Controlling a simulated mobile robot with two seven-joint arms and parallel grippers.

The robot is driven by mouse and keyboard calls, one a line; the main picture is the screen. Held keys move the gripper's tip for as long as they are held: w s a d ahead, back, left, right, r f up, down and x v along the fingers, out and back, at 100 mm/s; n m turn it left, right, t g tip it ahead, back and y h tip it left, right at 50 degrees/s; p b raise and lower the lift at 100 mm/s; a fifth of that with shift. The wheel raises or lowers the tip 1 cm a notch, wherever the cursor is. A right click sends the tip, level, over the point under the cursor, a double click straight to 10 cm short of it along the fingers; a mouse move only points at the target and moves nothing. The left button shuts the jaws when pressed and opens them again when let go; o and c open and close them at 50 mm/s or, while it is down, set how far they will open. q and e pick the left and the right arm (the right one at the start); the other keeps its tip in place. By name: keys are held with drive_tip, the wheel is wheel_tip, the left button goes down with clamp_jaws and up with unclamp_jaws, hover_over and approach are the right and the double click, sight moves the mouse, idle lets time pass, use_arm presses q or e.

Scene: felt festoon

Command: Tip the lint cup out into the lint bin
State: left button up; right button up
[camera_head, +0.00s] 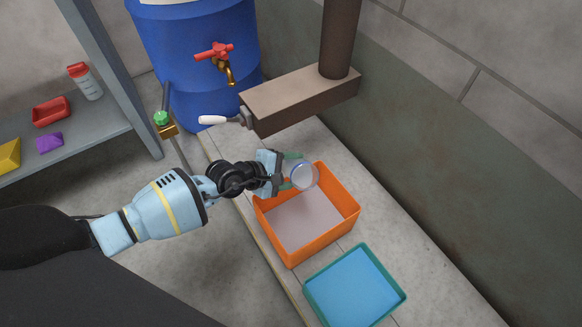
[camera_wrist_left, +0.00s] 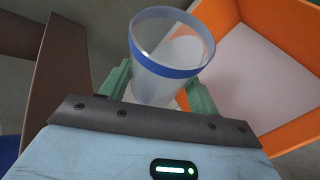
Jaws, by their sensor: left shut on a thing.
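The lint cup (camera_head: 305,176) is a clear cup with a blue band below its rim. My left gripper (camera_head: 290,171) is shut on it, with green fingers on either side. The cup is over the far left part of an orange open bin (camera_head: 344,238), which looks like the lint bin and has a pale floor. In the left wrist view the cup (camera_wrist_left: 160,88) shows its open mouth, and the orange bin (camera_wrist_left: 268,28) lies to its right. I cannot tell the cup's exact tilt or whether lint is inside. My right gripper is out of view.
A teal tray (camera_head: 399,296) with a blue floor stands beside the orange bin on the pale ledge. A brown beam (camera_head: 300,98) and post stand behind, close to my gripper. A blue barrel (camera_head: 180,50) with a red tap and a grey shelf (camera_head: 95,128) are at the left.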

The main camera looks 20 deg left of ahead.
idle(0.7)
use_arm(q)
drive_tip(key=shift+m+t+y+p, duration=0.3)
drive_tip(key=shift+m+t+p, duration=0.1)
drive_tip(key=shift+p, duration=0.1)
drive_tip(key=shift+f, duration=0.1)
idle(0.4)
drive_tip(key=shift+d+m+t, duration=0.1)
drive_tip(key=shift+m+t, duration=0.2)
drive_tip(key=shift+s+p, duration=0.1)
drive_tip(key=shift+p, duration=0.2)
drive_tip(key=shift+f, duration=0.1)
